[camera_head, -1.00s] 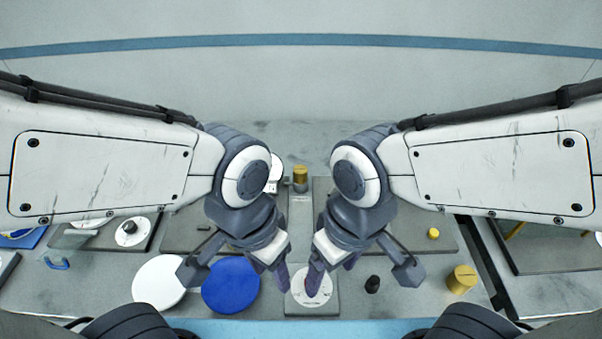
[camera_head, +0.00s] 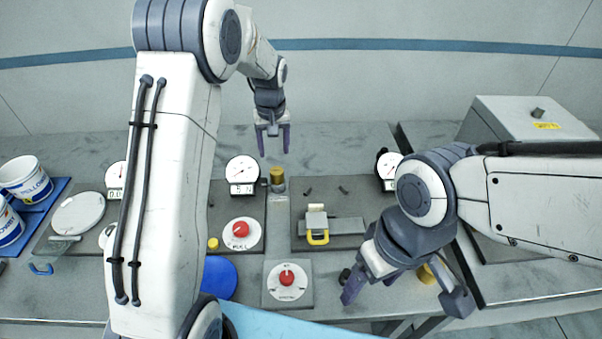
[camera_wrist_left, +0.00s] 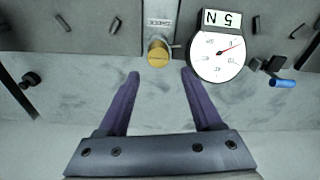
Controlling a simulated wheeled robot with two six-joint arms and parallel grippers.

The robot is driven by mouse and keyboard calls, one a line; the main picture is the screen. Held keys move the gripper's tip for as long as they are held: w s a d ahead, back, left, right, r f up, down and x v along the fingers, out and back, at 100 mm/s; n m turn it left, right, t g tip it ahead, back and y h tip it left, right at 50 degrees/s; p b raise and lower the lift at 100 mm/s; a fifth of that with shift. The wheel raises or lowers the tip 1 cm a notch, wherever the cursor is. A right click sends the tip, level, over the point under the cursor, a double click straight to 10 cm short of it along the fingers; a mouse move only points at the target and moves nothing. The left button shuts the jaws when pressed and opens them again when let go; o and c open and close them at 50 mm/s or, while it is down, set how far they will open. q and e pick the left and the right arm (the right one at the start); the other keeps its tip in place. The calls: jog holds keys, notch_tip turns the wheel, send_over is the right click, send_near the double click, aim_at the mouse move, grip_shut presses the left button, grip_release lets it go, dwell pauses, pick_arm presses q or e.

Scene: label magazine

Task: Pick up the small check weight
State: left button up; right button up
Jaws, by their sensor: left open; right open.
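A small brass cylinder (camera_head: 277,175), which looks like the check weight, stands on a short grey holder between the two mats at the back of the bench. In the left wrist view the brass cylinder (camera_wrist_left: 158,55) shows beyond the fingertips, about midway between them. My left gripper (camera_head: 274,150) is open, empty and pointing down just behind the cylinder, apart from it. The left gripper (camera_wrist_left: 160,74) has both fingers showing in its wrist view. My right gripper (camera_head: 368,290) is open, low at the front right, its grip partly hidden.
A dial gauge (camera_head: 242,172) stands close left of the cylinder. Another small brass piece (camera_head: 213,243) lies on the left mat. A larger brass cylinder (camera_head: 425,274) is partly hidden behind my right gripper. A yellow-handled fixture (camera_head: 318,232) sits on the right mat.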

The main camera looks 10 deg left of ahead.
pick_arm(q)
jog(key=p, duration=0.2)
send_over(277, 170)
jog(key=f, duration=0.5)
jog(key=shift+s+a+f, duration=0.1)
jog(key=shift+s+f, duration=0.2)
jog(key=shift+f, duration=0.1)
notch_tip(277, 170, down, 4)
jog(key=shift+w+p, duration=0.1)
jog(key=shift+p, duration=1)
jog(key=shift+w+f, duration=0.15)
jog(key=shift+f, duration=0.5)
grip_shut()
